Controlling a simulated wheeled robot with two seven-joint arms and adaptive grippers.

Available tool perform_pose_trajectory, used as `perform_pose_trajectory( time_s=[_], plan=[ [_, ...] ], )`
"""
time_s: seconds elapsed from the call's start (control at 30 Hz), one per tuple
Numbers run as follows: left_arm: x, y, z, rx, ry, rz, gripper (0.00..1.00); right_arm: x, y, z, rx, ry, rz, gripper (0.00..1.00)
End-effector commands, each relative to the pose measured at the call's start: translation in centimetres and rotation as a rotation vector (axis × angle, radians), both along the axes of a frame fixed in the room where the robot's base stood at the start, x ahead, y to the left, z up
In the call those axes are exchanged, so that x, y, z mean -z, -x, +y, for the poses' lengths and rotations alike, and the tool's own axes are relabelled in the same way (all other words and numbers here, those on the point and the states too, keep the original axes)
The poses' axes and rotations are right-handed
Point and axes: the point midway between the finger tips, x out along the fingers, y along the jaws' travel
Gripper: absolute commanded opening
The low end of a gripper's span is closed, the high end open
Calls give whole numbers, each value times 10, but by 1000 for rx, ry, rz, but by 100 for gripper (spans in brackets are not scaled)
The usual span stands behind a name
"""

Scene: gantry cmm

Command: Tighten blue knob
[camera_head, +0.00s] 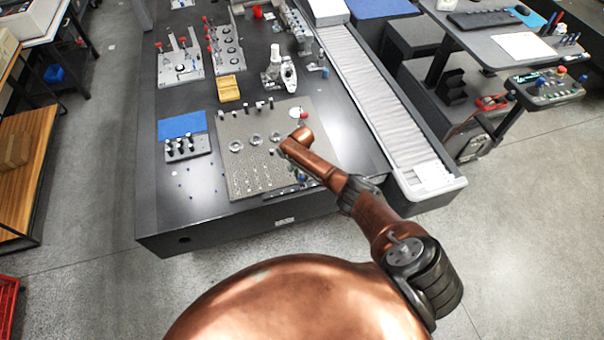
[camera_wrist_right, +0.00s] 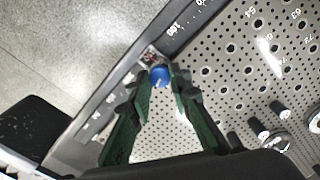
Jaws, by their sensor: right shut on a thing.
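The blue knob (camera_wrist_right: 159,76) shows in the right wrist view. It sits on a small metal fitting at the edge of the perforated plate (camera_wrist_right: 235,55), next to a ruled scale strip. My right gripper (camera_wrist_right: 158,85) has its two dark green fingers on either side of the knob and is shut on it at the fingertips. In the head view, my right arm reaches over the right side of the perforated plate (camera_head: 240,150) and hides most of the gripper and the knob. My left gripper is not in view.
The plate carries several upright pins and round fittings. On the dark table (camera_head: 165,225), a blue mat (camera_head: 182,125), a yellow block (camera_head: 228,88) and a grey-white instrument (camera_head: 281,68) stand around it. A pale ribbed track (camera_head: 375,95) runs along the right side.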

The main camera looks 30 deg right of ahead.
Motion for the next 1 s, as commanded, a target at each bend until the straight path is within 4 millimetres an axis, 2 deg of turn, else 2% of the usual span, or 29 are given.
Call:
perform_pose_trajectory(
  time_s=[0.4,0.9,0.93,1.0],
  plan=[
    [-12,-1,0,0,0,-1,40,0,0,0,162,-1,1,0],
    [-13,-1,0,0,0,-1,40,0,0,0,177,1,1,0],
    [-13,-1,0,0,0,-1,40,0,0,0,177,0,0,20],
    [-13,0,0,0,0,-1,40,0,0,0,177,0,0,24]
  ],
)
